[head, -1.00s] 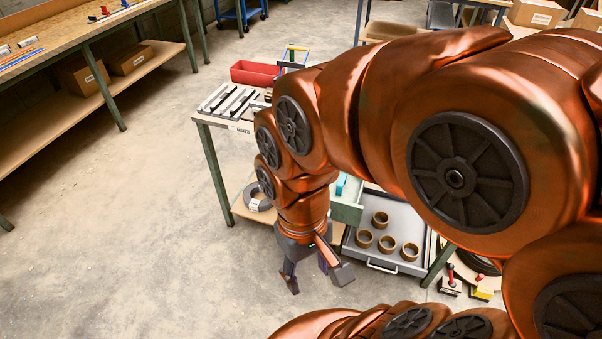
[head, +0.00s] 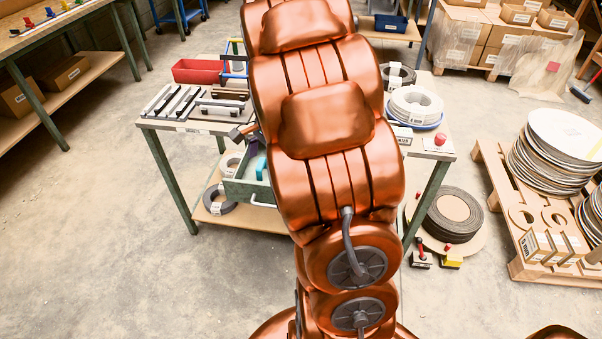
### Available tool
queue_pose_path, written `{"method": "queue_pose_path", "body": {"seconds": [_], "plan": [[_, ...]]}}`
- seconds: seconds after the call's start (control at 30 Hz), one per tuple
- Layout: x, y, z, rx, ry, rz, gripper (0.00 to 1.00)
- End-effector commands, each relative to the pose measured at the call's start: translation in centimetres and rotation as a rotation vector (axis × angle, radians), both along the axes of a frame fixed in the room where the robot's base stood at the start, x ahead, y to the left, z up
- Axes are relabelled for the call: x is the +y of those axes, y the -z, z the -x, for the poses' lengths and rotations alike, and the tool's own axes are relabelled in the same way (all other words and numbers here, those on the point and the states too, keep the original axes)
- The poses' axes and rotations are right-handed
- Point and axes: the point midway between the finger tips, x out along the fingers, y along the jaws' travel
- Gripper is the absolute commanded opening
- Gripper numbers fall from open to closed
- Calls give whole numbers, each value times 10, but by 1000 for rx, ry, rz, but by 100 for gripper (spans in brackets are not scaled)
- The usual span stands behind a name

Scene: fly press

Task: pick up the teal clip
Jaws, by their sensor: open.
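The teal clip (head: 262,168) lies in the open pale green drawer (head: 243,190) under the table top, left of my arm. Only part of the clip shows; my arm (head: 325,125) hides the drawer's right side. A small dark grey and reddish piece at the arm's left edge, above the drawer in the picture, looks like part of my gripper (head: 243,132). The rest of the gripper is hidden behind the arm. It appears open and apart from the clip, with nothing seen in it. Its height above the drawer cannot be told.
The table top holds dark and light bars (head: 190,103), a red bin (head: 208,71) and white coils (head: 415,105). Rings lie on the lower shelf (head: 220,208). A pallet (head: 530,260) with discs stands right. The floor at left is clear.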

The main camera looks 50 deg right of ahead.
Motion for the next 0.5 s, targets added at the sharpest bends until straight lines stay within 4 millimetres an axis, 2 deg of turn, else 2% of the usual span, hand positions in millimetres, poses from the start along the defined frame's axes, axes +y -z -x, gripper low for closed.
{"method": "queue_pose_path", "body": {"seconds": [0.03, 0.3, 0.5], "plan": [[-20, 14, -7, 2, 84, -14, 98], [-118, 68, -33, -7, 511, -84, 98], [-176, 102, -37, -15, 757, -144, 98]]}}
